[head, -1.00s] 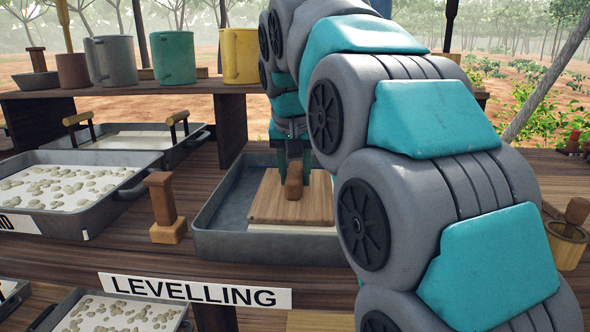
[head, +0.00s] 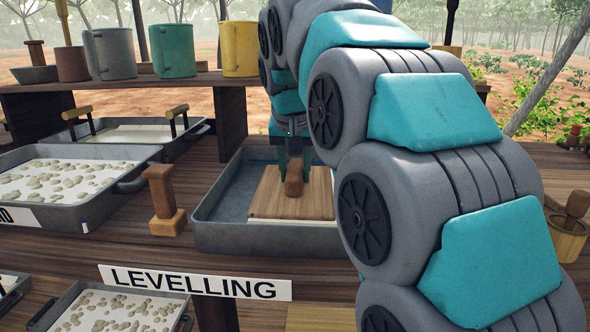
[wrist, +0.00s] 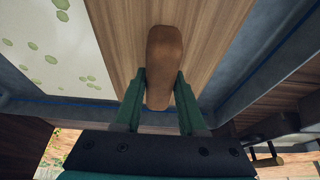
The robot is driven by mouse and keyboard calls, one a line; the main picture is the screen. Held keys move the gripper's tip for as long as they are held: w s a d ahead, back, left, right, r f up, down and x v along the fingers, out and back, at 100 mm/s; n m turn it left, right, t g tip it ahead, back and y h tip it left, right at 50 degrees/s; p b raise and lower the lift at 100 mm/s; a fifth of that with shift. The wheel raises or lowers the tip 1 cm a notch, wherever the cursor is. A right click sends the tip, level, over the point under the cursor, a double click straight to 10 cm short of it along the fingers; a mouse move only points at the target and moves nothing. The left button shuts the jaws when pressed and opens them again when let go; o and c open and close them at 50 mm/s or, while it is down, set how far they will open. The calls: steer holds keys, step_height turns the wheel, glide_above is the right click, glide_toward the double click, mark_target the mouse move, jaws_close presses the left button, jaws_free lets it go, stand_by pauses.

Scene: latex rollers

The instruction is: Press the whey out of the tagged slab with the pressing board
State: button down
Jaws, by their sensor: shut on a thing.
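The pressing board (head: 290,205) is a flat wooden plate with a rounded brown handle (head: 293,178). It lies over a pale slab (head: 262,222) in a grey metal tray (head: 215,238); whether it presses firmly on the slab I cannot tell. My gripper (head: 294,165) is shut on the handle from behind. In the wrist view, the green fingers of my gripper (wrist: 162,85) flank the handle (wrist: 164,48), and the slab (wrist: 55,45) shows white with green spots left of the board (wrist: 225,40). I see no tag on this slab.
A wooden block with an upright handle (head: 165,210) stands left of the tray. Further left are a tray of spotted white material (head: 125,190) and a handled tray (head: 196,145). A "LEVELLING" sign (head: 195,283) hangs in front. Mugs (head: 173,50) line the shelf behind. A wooden pot (head: 566,240) stands right.

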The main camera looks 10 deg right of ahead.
steer(key=shift+f, duration=0.45)
stand_by(0.7)
steer(key=shift+r, duration=0.1)
steer(key=shift+r+p, duration=1.7)
steer(key=shift+r, duration=1.35)
